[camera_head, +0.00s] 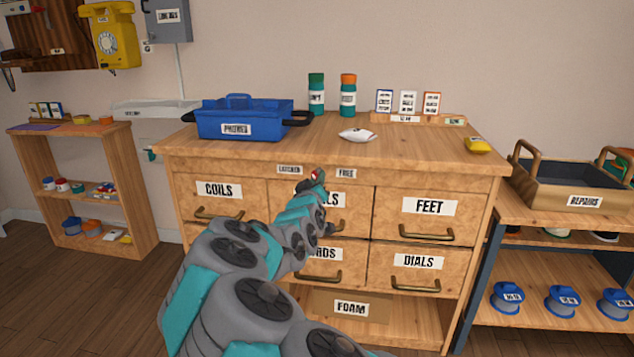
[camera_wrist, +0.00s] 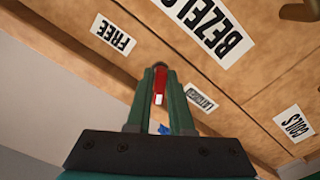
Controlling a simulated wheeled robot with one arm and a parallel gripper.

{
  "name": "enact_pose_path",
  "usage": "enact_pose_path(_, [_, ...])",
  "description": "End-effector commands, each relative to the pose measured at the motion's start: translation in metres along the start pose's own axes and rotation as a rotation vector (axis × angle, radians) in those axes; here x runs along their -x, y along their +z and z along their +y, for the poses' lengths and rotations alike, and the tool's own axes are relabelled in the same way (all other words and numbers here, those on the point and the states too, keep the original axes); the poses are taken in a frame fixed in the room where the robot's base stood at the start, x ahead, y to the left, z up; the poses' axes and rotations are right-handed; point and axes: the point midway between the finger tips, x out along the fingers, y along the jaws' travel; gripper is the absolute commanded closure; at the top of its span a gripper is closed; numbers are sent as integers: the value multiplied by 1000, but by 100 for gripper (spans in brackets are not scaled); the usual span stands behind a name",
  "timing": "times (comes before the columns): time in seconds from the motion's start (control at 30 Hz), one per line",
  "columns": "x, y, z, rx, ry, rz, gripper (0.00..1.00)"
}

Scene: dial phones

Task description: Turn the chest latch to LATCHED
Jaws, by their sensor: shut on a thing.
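The chest latch is a small red piece (camera_head: 314,174) on the strip above the drawers, between the LATCHED label (camera_head: 289,170) on the left and the FREE label (camera_head: 346,174) on the right. My gripper (camera_head: 319,179) is at the latch, partly hiding it. In the wrist view the red latch (camera_wrist: 159,86) sits between the green fingers of my gripper (camera_wrist: 160,78), which are shut on it. There the FREE label (camera_wrist: 113,36) is upper left and the LATCHED label (camera_wrist: 201,99) lower right. I cannot tell exactly which way the latch points.
The wooden chest (camera_head: 410,152) has labelled drawers with protruding brass handles below the latch. On its top stand a blue PHONES box (camera_head: 238,118), two canisters, a white pouch (camera_head: 357,134) and a yellow item (camera_head: 477,145). Shelves flank the chest.

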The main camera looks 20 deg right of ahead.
Motion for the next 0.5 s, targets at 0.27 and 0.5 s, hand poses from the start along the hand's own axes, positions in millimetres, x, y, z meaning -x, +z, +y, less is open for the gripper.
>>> enact_pose_path(0.27, [0,1,0,153,0,2,100])
enact_pose_path(0.5, [0,0,0,209,-1,1,100])
